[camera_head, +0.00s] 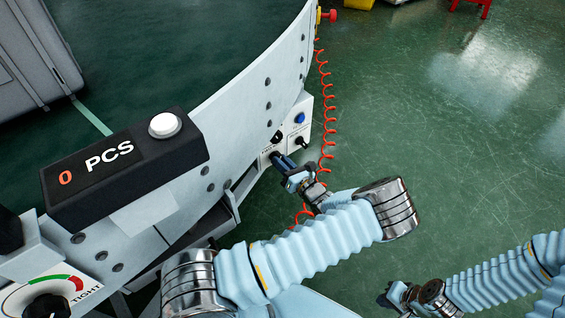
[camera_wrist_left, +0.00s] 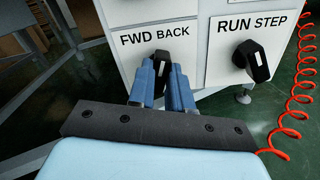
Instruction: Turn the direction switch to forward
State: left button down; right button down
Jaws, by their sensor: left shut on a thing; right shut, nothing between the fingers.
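The direction switch (camera_wrist_left: 160,58) is a black knob with a white mark under the FWD BACK label in the left wrist view. Its white mark points roughly straight up, leaning slightly right. My left gripper (camera_wrist_left: 161,80) has its two blue fingers around the knob and is shut on it. In the head view my left gripper (camera_head: 281,162) reaches the white panel on the conveyor's side, and the knob is mostly hidden there. My right gripper (camera_head: 391,296) is low at the right, away from the panel, shut and empty.
A RUN STEP switch (camera_wrist_left: 251,60) sits just right of the direction switch. A blue button (camera_head: 300,118) is on the same panel. A red coiled cable (camera_head: 326,120) hangs beside it. A PCS counter box (camera_head: 125,165) stands at the left. Green floor is clear at the right.

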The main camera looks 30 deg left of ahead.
pick_arm(q)
jog(key=shift+s+f+n+b, duration=0.1)
jog(key=shift+s+n+b, duration=0.05)
jog(key=shift+n, duration=2.25)
jog(key=shift+s+n+b, duration=0.1)
jog(key=shift+n+b, duration=0.05)
jog(key=shift+n, duration=2.25)
jog(key=c, duration=1)
grip_release()
jog(key=shift+a, duration=0.1)
jog(key=shift+c, duration=0.2)
jog(key=v, duration=1.4)
